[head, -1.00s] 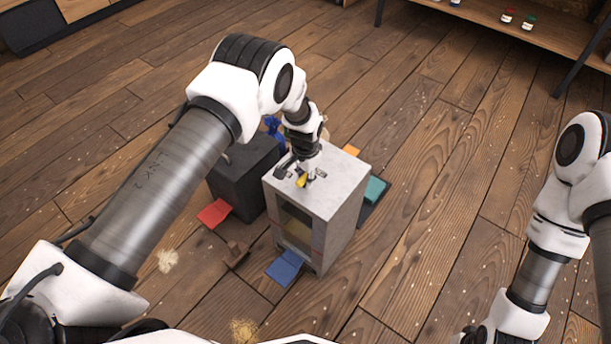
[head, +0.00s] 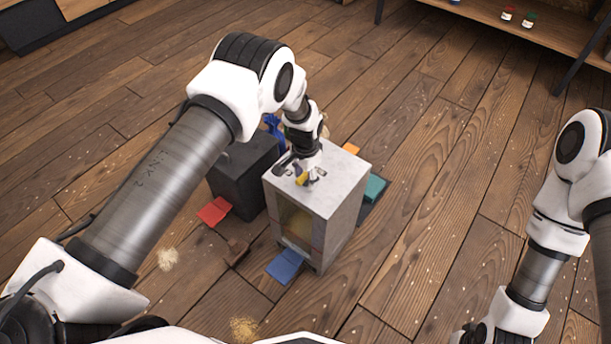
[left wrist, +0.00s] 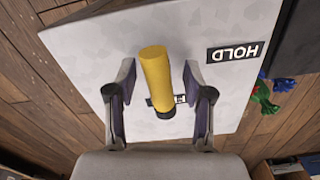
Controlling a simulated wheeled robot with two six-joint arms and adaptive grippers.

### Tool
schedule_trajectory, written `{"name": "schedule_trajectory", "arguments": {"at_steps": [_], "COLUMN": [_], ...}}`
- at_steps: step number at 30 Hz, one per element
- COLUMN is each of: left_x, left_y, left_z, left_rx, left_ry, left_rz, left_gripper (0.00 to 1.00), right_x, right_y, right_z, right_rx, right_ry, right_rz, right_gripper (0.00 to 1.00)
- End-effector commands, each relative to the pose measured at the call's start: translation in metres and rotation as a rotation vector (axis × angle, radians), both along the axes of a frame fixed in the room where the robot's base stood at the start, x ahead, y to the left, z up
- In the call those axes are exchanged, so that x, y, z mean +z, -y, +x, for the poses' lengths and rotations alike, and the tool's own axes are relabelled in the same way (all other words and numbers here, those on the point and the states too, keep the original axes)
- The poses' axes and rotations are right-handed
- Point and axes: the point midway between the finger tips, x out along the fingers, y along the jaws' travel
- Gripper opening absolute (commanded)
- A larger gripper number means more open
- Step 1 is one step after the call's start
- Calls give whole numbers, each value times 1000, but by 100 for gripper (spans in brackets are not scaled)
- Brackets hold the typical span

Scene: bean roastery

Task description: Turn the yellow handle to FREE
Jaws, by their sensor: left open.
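The yellow handle (left wrist: 155,70) is a round bar on top of a pale grey cabinet (head: 345,205). It shows small in the head view (head: 301,180). My left gripper (head: 304,172) is over the cabinet top, pointing down. In the left wrist view its fingers (left wrist: 158,90) are open on both sides of the handle, with visible gaps. A HOLD label (left wrist: 236,52) reads upside down, right of the handle. Another small label is mostly hidden behind the handle, and I cannot read it. The right arm stands at the right edge; its gripper is out of frame.
A dark box (head: 242,175) stands close on the cabinet's left. Red (head: 214,210), blue (head: 285,266) and teal (head: 375,188) pieces lie around them on the wooden floor. A shelf (head: 540,35) is at the back right. The floor right of the cabinet is mostly clear.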

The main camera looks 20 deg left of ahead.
Motion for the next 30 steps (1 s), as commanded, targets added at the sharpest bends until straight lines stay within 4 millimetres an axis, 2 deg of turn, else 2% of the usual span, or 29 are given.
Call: {"name": "schedule_trajectory", "arguments": {"at_steps": [5, 15, 18, 22, 30], "left_x": [14, 96, 112, 120, 120], "left_y": [0, 0, 0, 0, 0], "left_z": [1, 1, 1, 0, 0], "left_rx": [0, 0, 0, 0, 0], "left_ry": [3, 4, 1, 0, 0], "left_rz": [1, 0, 0, 0, 0], "left_gripper": [52, 52, 52, 52, 52], "right_x": [0, 0, 0, 0, 0], "right_y": [0, 0, 0, 0, 0], "right_z": [0, 0, 0, 0, 0], "right_rx": [0, 0, 0, 0, 0], "right_ry": [0, 0, 0, 0, 0], "right_rz": [0, 0, 0, 0, 0], "right_gripper": [0, 0, 0, 0, 0]}}
